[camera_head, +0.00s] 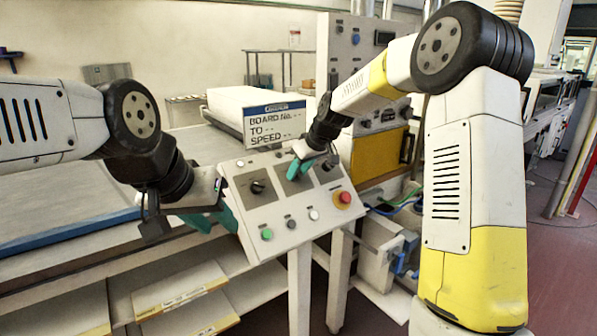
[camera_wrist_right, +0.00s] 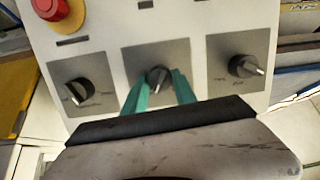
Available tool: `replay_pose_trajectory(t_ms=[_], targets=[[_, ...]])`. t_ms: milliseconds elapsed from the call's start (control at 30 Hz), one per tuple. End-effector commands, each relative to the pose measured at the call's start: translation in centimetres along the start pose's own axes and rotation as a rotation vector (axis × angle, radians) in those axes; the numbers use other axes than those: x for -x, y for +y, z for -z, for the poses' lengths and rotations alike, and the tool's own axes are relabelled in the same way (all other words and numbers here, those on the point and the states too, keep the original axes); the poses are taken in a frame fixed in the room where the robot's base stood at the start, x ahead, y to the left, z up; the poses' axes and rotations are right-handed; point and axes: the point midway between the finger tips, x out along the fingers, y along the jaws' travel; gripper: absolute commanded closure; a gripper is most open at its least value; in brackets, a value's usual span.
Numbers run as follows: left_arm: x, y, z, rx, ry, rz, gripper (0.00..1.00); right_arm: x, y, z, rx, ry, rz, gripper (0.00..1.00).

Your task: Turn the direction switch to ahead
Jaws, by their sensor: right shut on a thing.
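The sloped control panel (camera_head: 290,226) carries three black rotary switches in a row on grey plates. My right gripper (camera_head: 297,170) is shut on the middle switch (camera_wrist_right: 158,77); its teal fingers stand on either side of the knob in the right wrist view. The small plate lettering is unreadable, so I cannot tell which switch is the direction switch.
Below the switches are a green button (camera_head: 267,234), a black one (camera_head: 291,223), a white one (camera_head: 314,214) and a red emergency button (camera_head: 343,198) on yellow. A sign (camera_head: 277,125) stands behind the panel. A conveyor bed (camera_head: 70,205) lies to the left.

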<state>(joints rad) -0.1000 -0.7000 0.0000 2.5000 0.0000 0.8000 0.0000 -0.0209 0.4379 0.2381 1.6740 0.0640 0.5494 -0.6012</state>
Motion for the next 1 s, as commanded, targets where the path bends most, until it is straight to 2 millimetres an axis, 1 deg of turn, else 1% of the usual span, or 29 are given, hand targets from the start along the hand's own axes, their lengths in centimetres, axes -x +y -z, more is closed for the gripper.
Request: replay_pose_trajectory(t_ms=[200, 400, 700, 1000], targets=[[0.00, 0.00, 0.00, 0.000, 0.000, 0.000, 0.64, 0.00, 0.11, -0.04, -0.147, 0.009, 0.027, 1.00], [0.00, 0.00, 0.00, 0.000, 0.000, 0.000, 0.64, 0.01, 0.15, -0.06, -0.234, 0.014, 0.043, 1.00], [0.00, 0.00, 0.00, 0.000, 0.000, 0.000, 0.64, 0.01, 0.13, -0.06, -0.285, 0.017, 0.053, 1.00], [0.00, 0.00, 0.00, 0.000, 0.000, 0.000, 0.64, 0.01, 0.13, -0.07, -0.287, 0.017, 0.053, 1.00]])
